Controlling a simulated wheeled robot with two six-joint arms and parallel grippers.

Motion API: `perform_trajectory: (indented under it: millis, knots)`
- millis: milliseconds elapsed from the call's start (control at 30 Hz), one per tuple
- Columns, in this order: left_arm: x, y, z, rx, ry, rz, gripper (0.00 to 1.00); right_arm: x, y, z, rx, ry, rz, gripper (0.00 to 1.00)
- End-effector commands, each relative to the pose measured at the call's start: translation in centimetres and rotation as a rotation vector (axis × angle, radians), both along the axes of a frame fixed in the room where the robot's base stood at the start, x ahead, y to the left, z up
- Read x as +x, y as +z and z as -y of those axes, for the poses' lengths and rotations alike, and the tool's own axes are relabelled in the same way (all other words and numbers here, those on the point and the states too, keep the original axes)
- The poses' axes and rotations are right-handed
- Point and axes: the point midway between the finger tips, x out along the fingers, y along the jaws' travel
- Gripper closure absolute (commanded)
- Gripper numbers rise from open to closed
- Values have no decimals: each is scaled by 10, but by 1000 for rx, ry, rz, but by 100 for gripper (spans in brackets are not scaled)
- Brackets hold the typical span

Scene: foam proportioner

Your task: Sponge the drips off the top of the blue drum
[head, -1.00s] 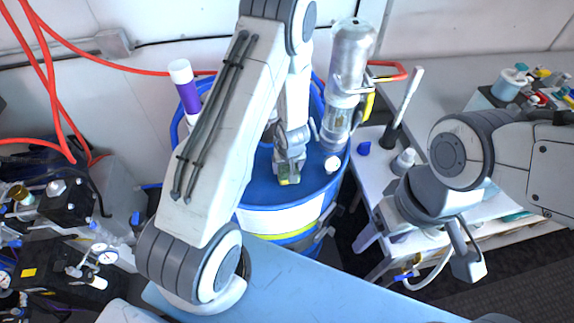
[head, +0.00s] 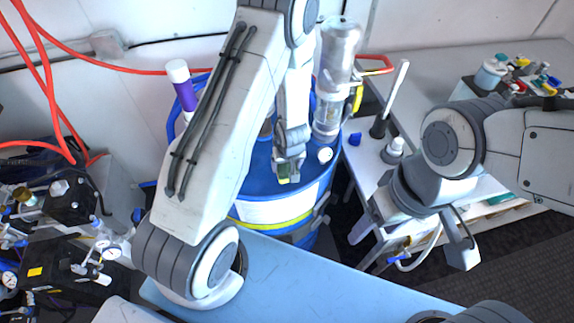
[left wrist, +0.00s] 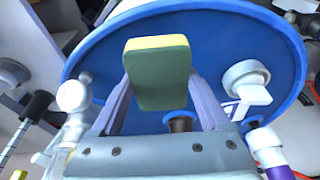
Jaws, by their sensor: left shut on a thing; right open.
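The blue drum (head: 260,195) stands in the middle of the head view, and its round top with raised rim (left wrist: 285,35) fills much of the left wrist view. My left gripper (head: 287,172) is over the front part of the drum top. It is shut on a sponge (left wrist: 158,75), green with a yellow layer, which also shows small in the head view (head: 284,180). I cannot tell whether the sponge touches the drum top. No drips can be made out. My right gripper (head: 415,245) is open and empty, right of the drum, by the white bench.
A clear cylinder (head: 332,80) and a white cap (head: 325,155) stand on the drum top, with a purple white-capped bottle (head: 182,88) at its left. A white bench (head: 365,170) holds small items. Red hoses (head: 50,90) hang at left.

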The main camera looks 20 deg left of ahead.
Motion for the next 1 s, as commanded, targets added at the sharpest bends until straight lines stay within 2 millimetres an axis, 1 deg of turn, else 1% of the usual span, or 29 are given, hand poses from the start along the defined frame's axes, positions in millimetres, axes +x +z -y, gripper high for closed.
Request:
perform_trajectory:
  millis: [33,300,400,1000]
  knots:
    - [0,10,-1,0,1,0,73,0,10,0,0,-1,0,31]
    - [-1,33,-4,0,6,0,73,0,33,0,0,-3,0,31]
    - [-1,38,-4,0,7,0,73,0,38,0,0,-4,0,31]
    - [-1,38,-4,1,7,1,73,0,38,0,-1,-4,-1,31]
